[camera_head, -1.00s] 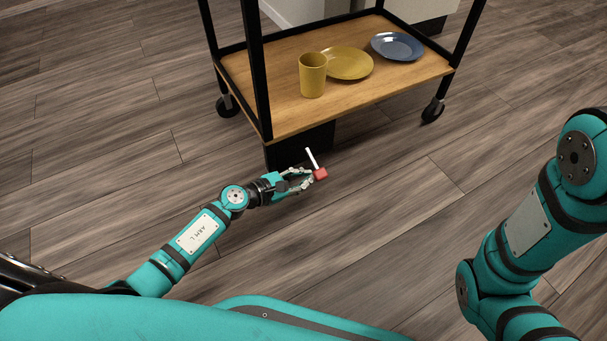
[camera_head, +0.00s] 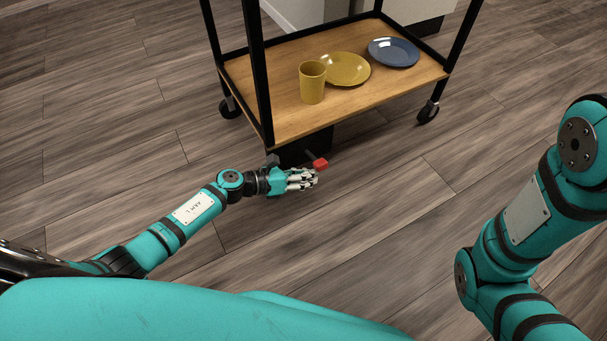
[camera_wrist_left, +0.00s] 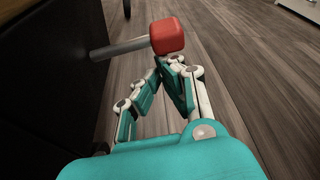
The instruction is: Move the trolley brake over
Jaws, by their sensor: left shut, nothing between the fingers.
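The trolley brake is a short lever with a red block knob (camera_head: 320,164), sticking out of a dark box low under the trolley's (camera_head: 350,121) near corner. In the left wrist view the red knob (camera_wrist_left: 167,36) sits at the end of a grey rod (camera_wrist_left: 121,47). My left gripper (camera_head: 316,179) is shut and empty, just on the near side of the knob. In the wrist view its fingertips (camera_wrist_left: 173,63) meet just below the knob; I cannot tell whether they touch it. My right arm shows at the right, but its gripper is out of view.
The trolley shelf carries a yellow cup (camera_head: 312,82), a yellow plate (camera_head: 346,69) and a blue plate (camera_head: 393,52). Black posts and castor wheels (camera_head: 428,112) stand at its corners. The wooden floor (camera_head: 380,210) in front is clear.

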